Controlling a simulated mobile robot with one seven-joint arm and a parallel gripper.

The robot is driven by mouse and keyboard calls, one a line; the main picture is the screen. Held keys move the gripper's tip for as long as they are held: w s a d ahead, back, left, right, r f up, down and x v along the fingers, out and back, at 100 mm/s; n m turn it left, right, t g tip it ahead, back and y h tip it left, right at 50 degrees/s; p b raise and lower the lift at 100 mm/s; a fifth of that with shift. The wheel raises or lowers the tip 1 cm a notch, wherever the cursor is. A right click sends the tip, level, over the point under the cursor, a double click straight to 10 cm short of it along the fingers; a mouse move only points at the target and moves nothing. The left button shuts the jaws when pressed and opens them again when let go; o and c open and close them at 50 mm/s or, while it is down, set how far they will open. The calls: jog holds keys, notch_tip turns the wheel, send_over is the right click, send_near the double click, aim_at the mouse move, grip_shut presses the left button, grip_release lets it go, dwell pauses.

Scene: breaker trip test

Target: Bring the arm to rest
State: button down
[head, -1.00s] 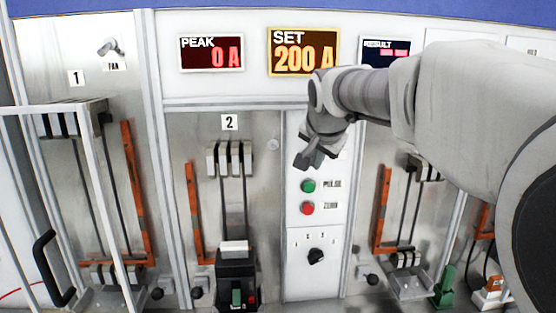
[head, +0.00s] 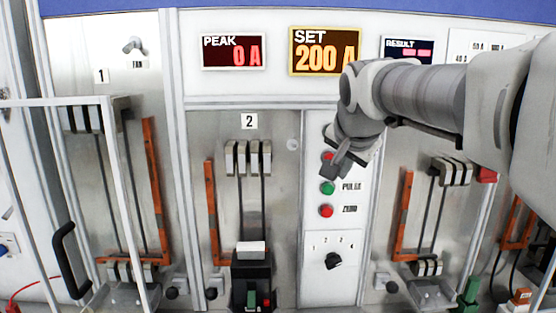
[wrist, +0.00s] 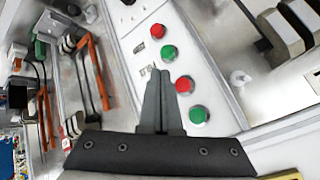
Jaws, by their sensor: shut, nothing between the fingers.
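My gripper (head: 335,168) is shut and empty. In the head view it hangs in front of the upper part of the white button panel (head: 316,215), just above the green PULSE button (head: 327,188) and partly over a red button (head: 327,156). My arm reaches in from the right side. In the wrist view the closed fingers (wrist: 161,105) point at the panel, with red and green buttons around them. I cannot tell whether the fingertips touch the panel.
Below are the red ZERO button (head: 326,211) and a black selector knob (head: 333,261). A black breaker (head: 251,280) stands in bay 2. An open framed door with a black handle (head: 70,260) stands at the left. The displays read PEAK 0 A (head: 233,51) and SET 200 A (head: 324,52).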

jog(key=s+f+n+g, duration=0.1)
jog(key=s+f+n, duration=0.3)
jog(key=s+f, duration=0.4)
jog(key=s+f+n+g+y, duration=0.1)
jog(key=s+f+n, duration=0.3)
jog(key=s+f, duration=0.5)
jog(key=s+g, duration=0.1)
jog(key=s, duration=0.7)
jog(key=shift+s+n, duration=0.15)
jog(key=shift+n, duration=0.15)
